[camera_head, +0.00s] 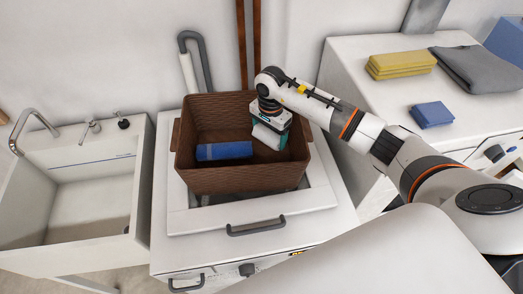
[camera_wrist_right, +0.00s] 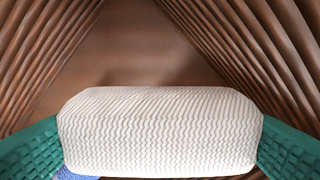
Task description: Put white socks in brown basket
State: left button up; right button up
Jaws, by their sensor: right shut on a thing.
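The brown basket (camera_head: 235,181) stands on the white appliance in the middle of the head view. My right gripper (camera_head: 270,138) reaches into the basket's right part from above. It is shut on the white socks (camera_head: 268,134), a rolled white bundle. In the right wrist view the white socks (camera_wrist_right: 160,130) sit between the two green fingers, with the basket's ribbed brown walls (camera_wrist_right: 250,45) around them. I cannot tell whether the bundle touches the basket floor. My left gripper is not in view.
A blue rolled bundle (camera_head: 224,151) lies in the basket, left of my right gripper. A sink (camera_head: 90,185) is on the left. On the right, a white top holds folded yellow cloths (camera_head: 401,64), a grey cloth (camera_head: 482,69) and a small blue cloth (camera_head: 432,114).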

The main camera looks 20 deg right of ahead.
aim_at(269, 154)
notch_tip(269, 154, down, 2)
jog(key=shift+f+b, duration=0.25)
jog(key=shift+b, duration=0.05)
notch_tip(269, 154, down, 4)
jog(key=shift+s+r+b, duration=0.1)
jog(key=shift+b, duration=1.05)
jog(key=shift+f, duration=0.25)
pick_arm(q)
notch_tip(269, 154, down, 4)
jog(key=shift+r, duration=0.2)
pick_arm(e)
jog(key=shift+r, duration=0.1)
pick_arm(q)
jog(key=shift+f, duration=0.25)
pick_arm(e)
jog(key=o, duration=0.9)
jog(key=shift+f, duration=0.2)
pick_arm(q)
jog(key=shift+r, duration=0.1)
